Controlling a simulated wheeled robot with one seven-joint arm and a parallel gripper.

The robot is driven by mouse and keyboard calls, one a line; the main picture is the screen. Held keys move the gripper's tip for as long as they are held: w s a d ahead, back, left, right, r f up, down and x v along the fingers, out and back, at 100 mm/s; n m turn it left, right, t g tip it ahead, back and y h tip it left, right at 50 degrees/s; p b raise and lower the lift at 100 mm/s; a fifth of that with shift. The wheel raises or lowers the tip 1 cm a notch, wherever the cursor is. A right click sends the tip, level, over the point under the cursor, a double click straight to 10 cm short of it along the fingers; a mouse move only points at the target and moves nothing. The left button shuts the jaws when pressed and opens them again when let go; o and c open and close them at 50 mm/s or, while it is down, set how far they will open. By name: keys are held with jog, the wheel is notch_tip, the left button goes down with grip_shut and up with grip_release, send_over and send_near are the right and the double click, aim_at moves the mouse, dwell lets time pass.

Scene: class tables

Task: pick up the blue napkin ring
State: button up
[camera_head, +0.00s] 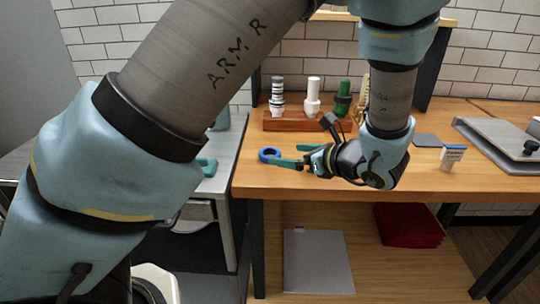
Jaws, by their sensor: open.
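The blue napkin ring (269,155) lies on the wooden table (330,182), near its left end. My gripper (279,156) is low over the table, just right of the ring, with its fingers pointing left. The two teal fingers are apart, one toward the back and one toward the front. The ring is at or just beyond the fingertips; I cannot tell whether it sits between them or touches them.
A wooden rack (284,122) with several upright bottle-like items stands behind my gripper. A small labelled item (451,158) and a grey flat appliance (500,144) are to the right. A grey table (222,168) adjoins on the left. Red cloth (408,226) lies on the lower shelf.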

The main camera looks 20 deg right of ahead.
aim_at(265, 151)
jog(key=p+x, duration=0.2)
jog(key=x, duration=0.5)
jog(key=shift+w+f, duration=0.25)
jog(key=c, duration=1.3)
jog(key=shift+r, duration=0.1)
